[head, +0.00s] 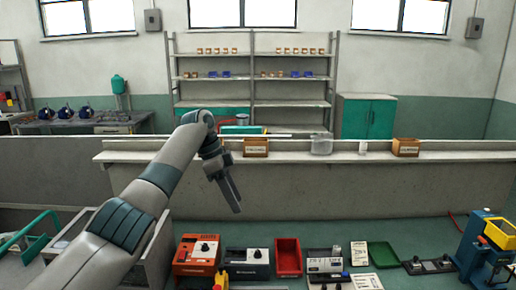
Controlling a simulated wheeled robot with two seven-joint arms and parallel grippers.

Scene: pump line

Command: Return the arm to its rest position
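My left arm comes in from the lower left, reaches up and bends over at the wrist. My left gripper (236,208) hangs down and slightly to the right from it, in front of the pale counter wall. It touches nothing that I can see, and nothing shows held in it. Its fingers overlap from this side, so I cannot tell whether they are open or shut. My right arm and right gripper are not in view.
Below the gripper stand an orange unit (197,255), a grey unit (247,264), a red bin (288,257) and a green tray (383,254). A blue machine (484,250) is at the right. Wooden boxes (256,147) (406,147) sit on the counter (460,155).

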